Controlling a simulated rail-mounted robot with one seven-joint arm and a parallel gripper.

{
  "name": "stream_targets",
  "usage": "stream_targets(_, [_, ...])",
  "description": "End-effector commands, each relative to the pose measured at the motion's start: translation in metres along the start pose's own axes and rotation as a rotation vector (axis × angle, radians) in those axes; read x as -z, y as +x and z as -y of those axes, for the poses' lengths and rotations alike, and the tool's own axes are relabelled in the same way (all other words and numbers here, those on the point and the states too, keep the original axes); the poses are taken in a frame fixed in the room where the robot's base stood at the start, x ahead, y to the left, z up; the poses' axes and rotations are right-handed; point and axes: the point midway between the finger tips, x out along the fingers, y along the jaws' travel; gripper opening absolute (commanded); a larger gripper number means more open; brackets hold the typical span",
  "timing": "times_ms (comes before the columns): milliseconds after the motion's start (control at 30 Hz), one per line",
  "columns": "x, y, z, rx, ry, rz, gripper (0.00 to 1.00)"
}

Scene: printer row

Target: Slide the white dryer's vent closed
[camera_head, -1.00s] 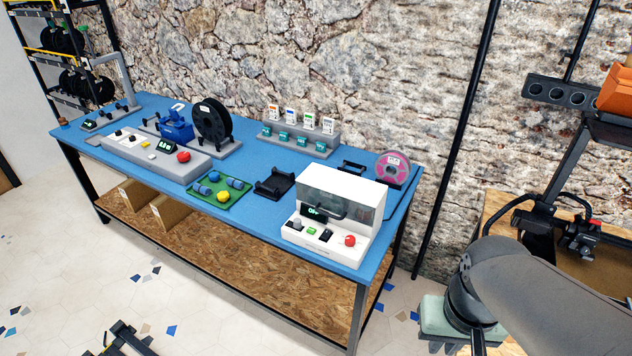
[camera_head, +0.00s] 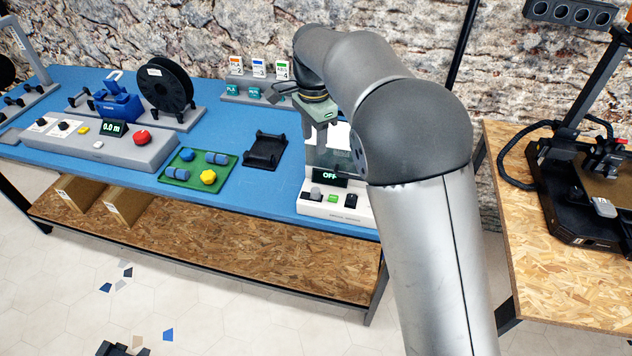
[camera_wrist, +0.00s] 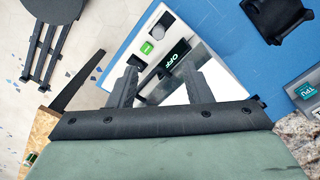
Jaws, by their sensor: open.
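The white dryer (camera_head: 315,209) stands at the right part of the blue table, with an OFF display, a grey knob, a green button and a dark switch on its front. My arm hides its right side and much of its top. My gripper (camera_head: 320,145) is over the dryer, pointing down. In the wrist view the two fingers of my gripper (camera_wrist: 168,78) are spread and empty above the white dryer (camera_wrist: 128,58), and its display and green button show beyond them. I cannot make out the vent or how far open it is.
A black holder (camera_head: 264,151) and a green tray (camera_head: 190,181) with blue and yellow parts lie left of the dryer. A grey rack (camera_head: 235,93) with labelled cards stands behind. A printer (camera_head: 575,190) is on the wooden table at right.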

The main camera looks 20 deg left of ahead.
Motion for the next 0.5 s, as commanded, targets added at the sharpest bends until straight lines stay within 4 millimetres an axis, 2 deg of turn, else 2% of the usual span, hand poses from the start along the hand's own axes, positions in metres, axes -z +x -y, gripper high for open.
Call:
stream_targets(167, [0.000,0.025,-0.001,-0.005,0.001,0.002,0.45])
stream_targets(500, [0.001,0.099,-0.002,-0.005,0.000,0.001,0.45])
